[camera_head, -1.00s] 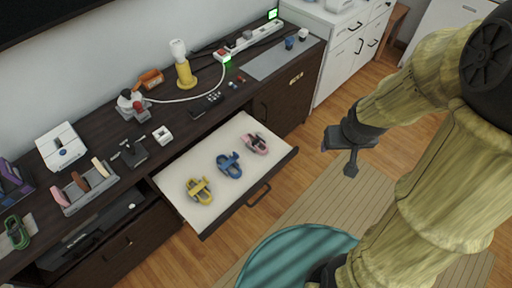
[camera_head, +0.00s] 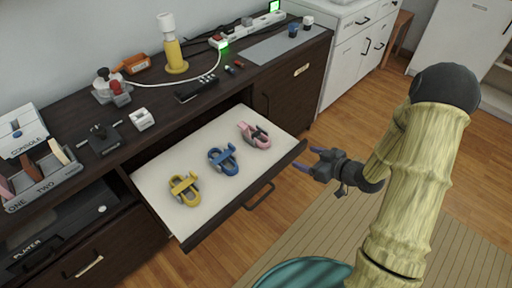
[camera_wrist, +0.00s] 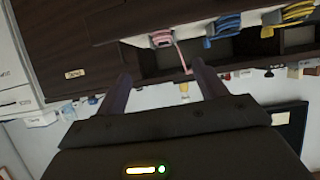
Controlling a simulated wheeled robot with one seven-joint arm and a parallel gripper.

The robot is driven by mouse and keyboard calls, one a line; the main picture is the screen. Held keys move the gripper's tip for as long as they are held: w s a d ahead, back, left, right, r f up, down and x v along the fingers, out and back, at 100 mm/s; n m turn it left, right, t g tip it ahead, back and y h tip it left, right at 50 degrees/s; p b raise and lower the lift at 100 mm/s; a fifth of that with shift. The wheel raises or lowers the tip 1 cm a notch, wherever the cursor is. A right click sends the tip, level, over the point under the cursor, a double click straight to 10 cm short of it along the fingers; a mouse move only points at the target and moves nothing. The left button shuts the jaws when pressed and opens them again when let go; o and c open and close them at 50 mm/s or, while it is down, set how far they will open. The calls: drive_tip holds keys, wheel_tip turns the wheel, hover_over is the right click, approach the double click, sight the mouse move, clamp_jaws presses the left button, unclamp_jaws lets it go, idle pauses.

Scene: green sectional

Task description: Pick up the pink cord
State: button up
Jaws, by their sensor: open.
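The pink cord (camera_head: 254,134) is a small coiled bundle lying in the open drawer (camera_head: 222,201), at the right end of a row. A blue cord (camera_head: 223,159) and a yellow cord (camera_head: 184,188) lie to its left on the drawer's pale bottom. My gripper (camera_head: 311,159) is open and empty, just outside the drawer's right front corner and apart from the pink cord. In the wrist view the pink cord (camera_wrist: 161,40) shows near the top, beyond the spread fingers (camera_wrist: 163,90), with a pink strand hanging down.
The dark cabinet top (camera_head: 165,98) behind the drawer holds a yellow lamp (camera_head: 174,57), a power strip (camera_head: 247,31), a white cable and small items. A drawer handle (camera_head: 259,196) sticks out in front. Wooden floor (camera_head: 327,100) right of the drawer is clear.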

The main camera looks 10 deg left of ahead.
drive_tip(key=shift+s+a+f+y, duration=0.1)
drive_tip(key=shift+a+f+y, duration=0.1)
drive_tip(key=shift+f+y, duration=0.15)
drive_tip(key=b, duration=0.3)
approach(268, 144)
drive_tip(key=x, duration=0.3)
drive_tip(key=shift+s+a+f, duration=0.1)
drive_tip(key=shift+s+f, duration=0.1)
drive_tip(key=shift+s, duration=0.05)
drive_tip(key=shift+w+a, duration=0.25)
drive_tip(key=shift+f, duration=0.1)
drive_tip(key=x, duration=0.2)
drive_tip(key=b+x, duration=0.1)
drive_tip(key=x, duration=0.2)
drive_tip(key=shift+w+d, duration=0.1)
drive_tip(key=shift+w, duration=0.2)
